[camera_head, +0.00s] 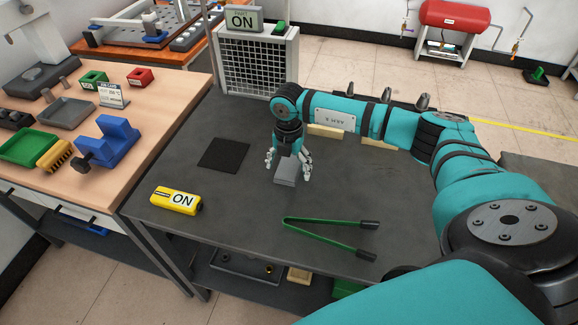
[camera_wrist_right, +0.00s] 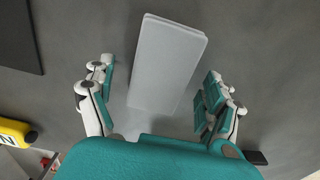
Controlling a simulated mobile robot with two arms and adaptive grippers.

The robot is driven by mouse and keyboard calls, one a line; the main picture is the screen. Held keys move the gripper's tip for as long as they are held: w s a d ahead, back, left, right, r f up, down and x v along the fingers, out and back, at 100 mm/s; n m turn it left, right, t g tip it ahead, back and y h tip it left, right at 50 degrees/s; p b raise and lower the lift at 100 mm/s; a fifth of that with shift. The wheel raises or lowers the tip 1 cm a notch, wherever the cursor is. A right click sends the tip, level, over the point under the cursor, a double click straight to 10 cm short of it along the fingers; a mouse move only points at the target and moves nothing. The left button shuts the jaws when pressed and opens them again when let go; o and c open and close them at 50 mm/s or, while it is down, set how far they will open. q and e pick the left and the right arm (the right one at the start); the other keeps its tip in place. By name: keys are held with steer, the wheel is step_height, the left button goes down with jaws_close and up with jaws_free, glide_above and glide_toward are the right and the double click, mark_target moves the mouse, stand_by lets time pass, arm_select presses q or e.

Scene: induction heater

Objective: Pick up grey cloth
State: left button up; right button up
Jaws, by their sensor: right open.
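The grey cloth (camera_head: 286,172) is a folded, flat rectangle on the dark table. In the right wrist view the cloth (camera_wrist_right: 166,62) lies slightly tilted, with its near end between the fingers. My right gripper (camera_head: 288,168) points down over the cloth. In the right wrist view the right gripper (camera_wrist_right: 155,92) is open, one finger on each side of the cloth, with visible gaps between fingers and cloth. Whether the fingertips touch the table I cannot tell. My left gripper is not in view.
Green tongs (camera_head: 325,234) lie in front right of the cloth. A black square mat (camera_head: 223,154) and a yellow ON box (camera_head: 176,200) are to the left. A mesh-fronted unit (camera_head: 258,66) stands behind. The wooden bench (camera_head: 150,110) at left holds a blue vise (camera_head: 107,143).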

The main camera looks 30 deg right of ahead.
mark_target(288, 167)
steer(key=c, duration=1.4)
steer(key=shift+o, duration=0.2)
steer(key=shift+r, duration=0.15)
steer(key=shift+r+b, duration=0.35)
steer(key=shift+r, duration=0.2)
step_height(288, 167, up, 2)
steer(key=shift+r+b, duration=0.1)
steer(key=shift+b, duration=0.35)
steer(key=s+a+b, duration=0.1)
steer(key=s+a, duration=0.2)
steer(key=s+a+b, duration=0.1)
steer(key=s+a, duration=0.3)
steer(key=s+a+r+b, duration=0.1)
steer(key=s+a, duration=0.2)
steer(key=shift+s+a+r, duration=0.1)
steer(key=shift+s+a, duration=0.05)
steer(key=shift+s, duration=0.25)
steer(key=shift+s+a+r, duration=0.15)
steer(key=shift+s+a, duration=0.25)
